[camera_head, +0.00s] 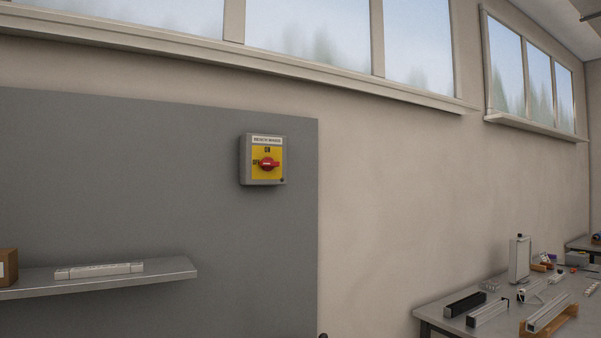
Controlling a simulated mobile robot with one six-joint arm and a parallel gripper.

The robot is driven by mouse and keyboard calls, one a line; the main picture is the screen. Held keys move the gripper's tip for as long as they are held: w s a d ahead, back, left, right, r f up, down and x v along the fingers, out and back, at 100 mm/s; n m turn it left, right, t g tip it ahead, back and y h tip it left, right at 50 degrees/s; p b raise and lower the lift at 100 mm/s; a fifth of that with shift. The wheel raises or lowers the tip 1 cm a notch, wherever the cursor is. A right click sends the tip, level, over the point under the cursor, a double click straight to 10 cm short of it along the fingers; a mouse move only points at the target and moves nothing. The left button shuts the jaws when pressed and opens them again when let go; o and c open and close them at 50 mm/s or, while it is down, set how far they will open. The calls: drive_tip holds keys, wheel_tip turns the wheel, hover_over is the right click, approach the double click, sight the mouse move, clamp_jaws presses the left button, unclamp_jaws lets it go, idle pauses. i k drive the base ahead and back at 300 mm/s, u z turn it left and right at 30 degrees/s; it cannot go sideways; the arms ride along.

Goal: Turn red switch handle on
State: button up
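A red switch handle (268,164) sits on the yellow face of a grey switch box (245,160). The box is fixed to a grey wall panel near the middle of the head view. The word ON is printed above the handle and OFF to its left. The handle lies about horizontal, with its left end beside OFF. My gripper is not in view, and nothing touches the handle.
A grey shelf (170,274) with a white bar (100,270) and a cardboard box (8,267) is at lower left. A workbench (440,312) with several metal parts stands at lower right. The panel around the switch box is clear.

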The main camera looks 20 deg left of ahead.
sight(268, 164)
drive_tip(key=u, duration=0.7)
drive_tip(key=i, duration=1.05)
drive_tip(key=u, duration=0.65)
drive_tip(key=k, duration=0.8)
drive_tip(key=u, duration=0.2)
drive_tip(key=i, duration=0.85)
drive_tip(key=z, duration=0.1)
